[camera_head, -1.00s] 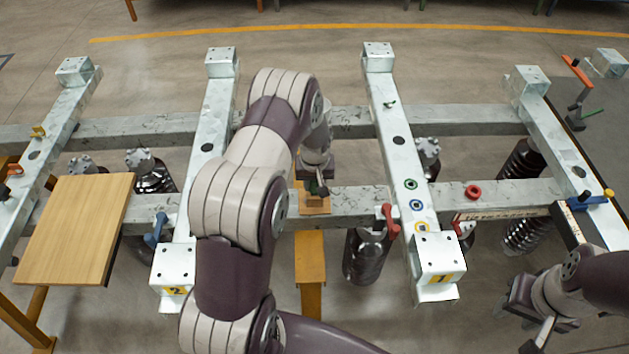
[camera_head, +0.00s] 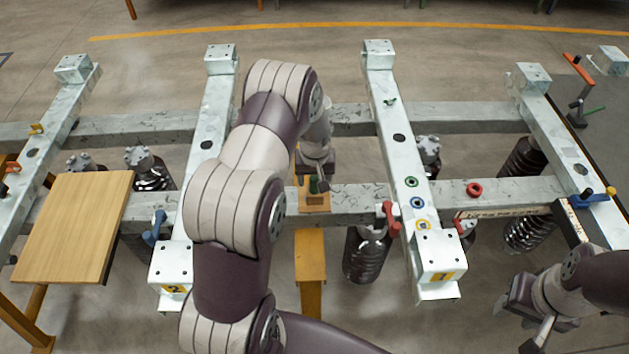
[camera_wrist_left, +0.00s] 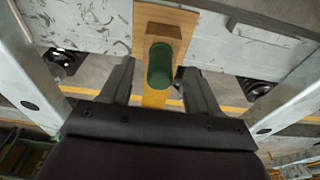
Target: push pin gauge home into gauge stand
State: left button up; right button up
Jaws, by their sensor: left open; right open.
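The pin gauge shows as a green cylinder (camera_head: 314,186), upright in the small wooden gauge stand (camera_head: 316,204) on the near crossbeam. In the left wrist view the green gauge (camera_wrist_left: 160,64) stands in front of the tan stand (camera_wrist_left: 170,18). My left gripper (camera_wrist_left: 158,75) is open, one finger on each side of the gauge in that view, with visible gaps. In the head view my left gripper (camera_head: 318,172) is just behind the gauge. How deep the gauge sits is hidden. My right gripper (camera_head: 522,320) is open and empty at the lower right.
Grey steel crossbeams (camera_head: 470,122) and rails surround the stand. A red-handled clamp (camera_head: 389,215) is to its right and a blue one (camera_head: 155,228) to its left. A wooden board (camera_head: 75,230) lies at left. A yellow-brown post (camera_head: 310,268) is in front below the stand.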

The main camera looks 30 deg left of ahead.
pick_arm(q)
notch_tip(320, 180, up, 10)
jog(key=s, duration=0.1)
jog(key=shift+s+d, duration=0.25)
jog(key=shift+d, duration=0.15)
jog(key=shift+r, duration=0.1)
jog(key=s+d+r+m, duration=0.3)
jog(key=s+d, duration=0.2)
jog(key=s, duration=0.4)
jog(key=s+d+r+m+h, duration=0.1)
jog(key=s+d+r+m, duration=0.2)
jog(key=s+d, duration=0.3)
jog(key=s, duration=0.3)
